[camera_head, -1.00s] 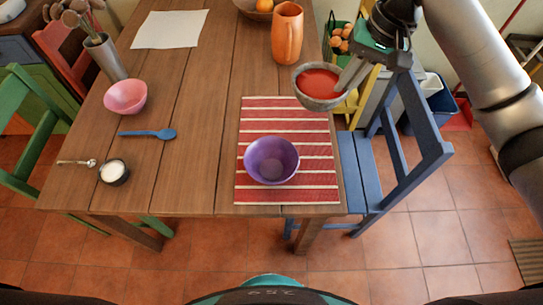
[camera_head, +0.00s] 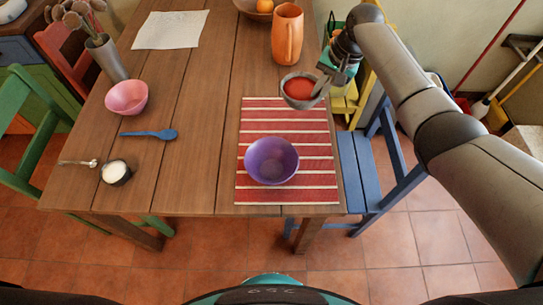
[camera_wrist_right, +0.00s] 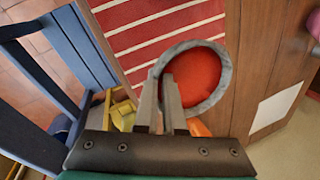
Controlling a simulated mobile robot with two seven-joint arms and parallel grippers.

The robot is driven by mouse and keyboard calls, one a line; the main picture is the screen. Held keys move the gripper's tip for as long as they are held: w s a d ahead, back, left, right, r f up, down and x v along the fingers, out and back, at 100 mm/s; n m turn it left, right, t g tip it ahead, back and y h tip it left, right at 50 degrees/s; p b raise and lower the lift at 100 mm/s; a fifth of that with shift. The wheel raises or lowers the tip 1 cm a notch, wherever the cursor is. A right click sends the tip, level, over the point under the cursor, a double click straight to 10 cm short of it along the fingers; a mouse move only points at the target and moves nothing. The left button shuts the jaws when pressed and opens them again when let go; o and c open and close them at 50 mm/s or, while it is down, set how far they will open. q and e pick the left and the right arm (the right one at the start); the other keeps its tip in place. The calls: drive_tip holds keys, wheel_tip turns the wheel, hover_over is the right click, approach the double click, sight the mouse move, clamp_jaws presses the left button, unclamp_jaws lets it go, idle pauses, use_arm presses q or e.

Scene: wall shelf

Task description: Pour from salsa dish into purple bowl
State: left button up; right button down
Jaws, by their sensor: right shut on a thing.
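The salsa dish is a grey stone-like bowl holding red salsa (camera_head: 300,89). My right gripper (camera_head: 321,85) is shut on its right rim and holds it roughly level near the far edge of the striped mat. In the right wrist view the two fingers (camera_wrist_right: 162,103) pinch the rim of the salsa dish (camera_wrist_right: 222,85), with salsa filling its inside. The purple bowl (camera_head: 271,161) stands upright on the red-and-white mat (camera_head: 288,118), nearer to me than the dish, and looks empty. My left gripper is not in view.
An orange pitcher (camera_head: 287,32) stands just behind the dish. A pink bowl (camera_head: 126,97), blue spoon (camera_head: 150,134) and small dark bowl of white stuff (camera_head: 116,172) are on the left. A blue chair (camera_head: 362,170) is at the right table edge. The table's middle is clear.

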sight(311, 107)
drive_tip(key=x, duration=0.2)
drive_tip(key=s+x, duration=0.1)
drive_tip(key=x, duration=0.3)
drive_tip(key=shift+s+a+f, duration=0.2)
drive_tip(key=shift+a+f, duration=0.1)
drive_tip(key=shift+a, duration=0.15)
drive_tip(key=p, duration=0.3)
drive_tip(key=shift+s+a+r+t, duration=0.1)
drive_tip(key=shift+s+r+t, duration=0.15)
drive_tip(key=shift+s+t, duration=0.15)
drive_tip(key=shift+s+a+r+n+t+h+p, duration=0.15)
drive_tip(key=shift+s+t+p, duration=0.2)
drive_tip(key=shift+p, duration=0.5)
drive_tip(key=shift+s+a+r+n+t+h+p, duration=0.15)
drive_tip(key=shift+s+t+p, duration=0.2)
drive_tip(key=shift+p, duration=0.45)
drive_tip(key=shift+s+a+r+t+h+p, duration=0.1)
drive_tip(key=shift+s+r+t+h+p, duration=0.05)
drive_tip(key=shift+s+t+p, duration=0.3)
drive_tip(key=shift+s+a+r+t+h+p, duration=0.15)
drive_tip(key=shift+s+t+p, duration=0.2)
drive_tip(key=shift+p, duration=0.15)
idle(1.4)
drive_tip(key=shift+s+a+r+t+p, duration=0.2)
drive_tip(key=shift+s+r+t+p, duration=0.25)
drive_tip(key=shift+r+p, duration=0.25)
idle(1.5)
